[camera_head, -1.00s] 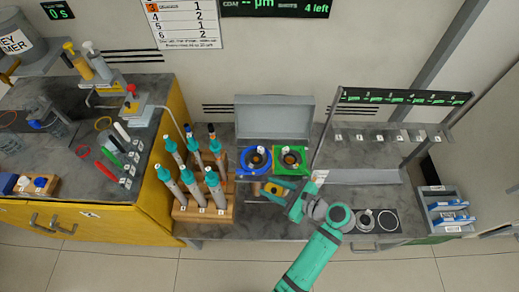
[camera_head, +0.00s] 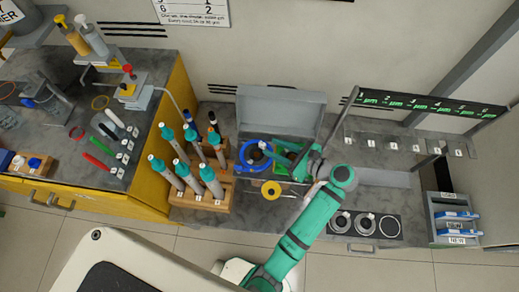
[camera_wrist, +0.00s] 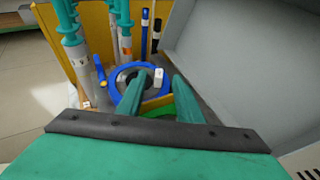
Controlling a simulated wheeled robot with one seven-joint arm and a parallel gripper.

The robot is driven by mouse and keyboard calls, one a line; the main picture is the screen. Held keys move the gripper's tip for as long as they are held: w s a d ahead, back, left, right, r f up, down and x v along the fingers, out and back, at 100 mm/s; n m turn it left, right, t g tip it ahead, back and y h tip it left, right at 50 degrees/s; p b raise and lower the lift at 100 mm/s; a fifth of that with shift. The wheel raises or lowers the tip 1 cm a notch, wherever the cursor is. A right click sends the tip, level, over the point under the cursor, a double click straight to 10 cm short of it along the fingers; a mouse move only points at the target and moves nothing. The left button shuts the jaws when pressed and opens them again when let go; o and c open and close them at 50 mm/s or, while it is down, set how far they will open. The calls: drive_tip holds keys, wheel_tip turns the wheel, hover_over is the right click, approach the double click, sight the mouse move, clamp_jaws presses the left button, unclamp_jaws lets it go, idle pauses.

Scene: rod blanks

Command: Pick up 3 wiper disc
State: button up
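My gripper (camera_head: 275,149) is low over these holders, pointing left at the blue one. In the wrist view its two teal fingers (camera_wrist: 158,90) are apart with no object clearly held between them. I cannot tell which piece is the wiper disc numbered 3.
A wooden rack (camera_head: 208,195) of teal-topped tubes stands close left. The raised case lid (camera_head: 280,110) is behind my gripper. Dark round fixtures (camera_head: 365,225) lie at the front right.

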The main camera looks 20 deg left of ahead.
sight(262, 143)
drive_tip(key=shift+x, duration=3.15)
drive_tip(key=shift+s, duration=0.1)
drive_tip(key=shift+c, duration=0.6)
clamp_jaws()
